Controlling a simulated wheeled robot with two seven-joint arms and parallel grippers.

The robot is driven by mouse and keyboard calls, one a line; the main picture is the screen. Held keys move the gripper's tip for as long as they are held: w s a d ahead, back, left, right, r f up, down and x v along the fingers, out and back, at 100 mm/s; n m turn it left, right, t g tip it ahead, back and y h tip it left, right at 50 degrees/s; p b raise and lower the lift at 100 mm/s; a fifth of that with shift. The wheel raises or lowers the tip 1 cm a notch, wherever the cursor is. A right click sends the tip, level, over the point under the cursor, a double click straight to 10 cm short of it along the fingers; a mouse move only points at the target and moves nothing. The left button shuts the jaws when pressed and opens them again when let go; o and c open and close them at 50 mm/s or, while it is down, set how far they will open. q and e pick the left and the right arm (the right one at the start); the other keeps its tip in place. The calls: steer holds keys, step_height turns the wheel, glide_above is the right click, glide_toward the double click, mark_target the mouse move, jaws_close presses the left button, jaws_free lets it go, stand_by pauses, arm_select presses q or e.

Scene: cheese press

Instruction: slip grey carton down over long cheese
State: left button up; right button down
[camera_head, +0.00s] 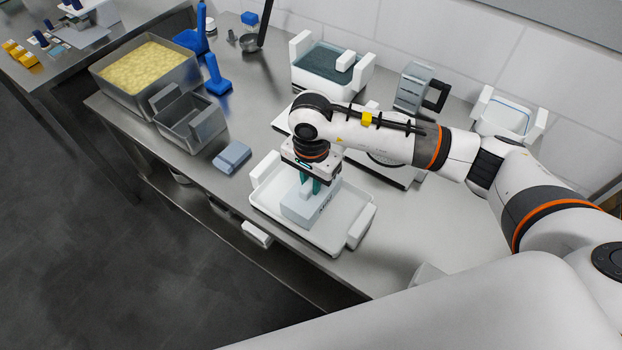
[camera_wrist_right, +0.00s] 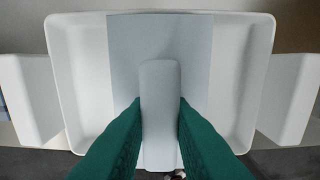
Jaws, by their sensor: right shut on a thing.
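The right wrist view shows the fingers (camera_wrist_right: 160,108) on both sides of the narrow grip (camera_wrist_right: 160,85), with the carton's flat top (camera_wrist_right: 125,45) below. The long cheese is not visible; whether it is under the carton I cannot tell. My left gripper is not in view.
A grey-blue block (camera_head: 232,157) lies left of the tray. White-handled tubs (camera_head: 322,68) stand along the wall. The counter right of the tray is clear.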

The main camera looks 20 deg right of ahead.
steer(key=shift+f+b, duration=0.55)
steer(key=shift+b, duration=0.15)
stand_by(0.6)
steer(key=c, duration=1.2)
jaws_free()
steer(key=shift+r+p, duration=2.3)
steer(key=shift+r, duration=2.65)
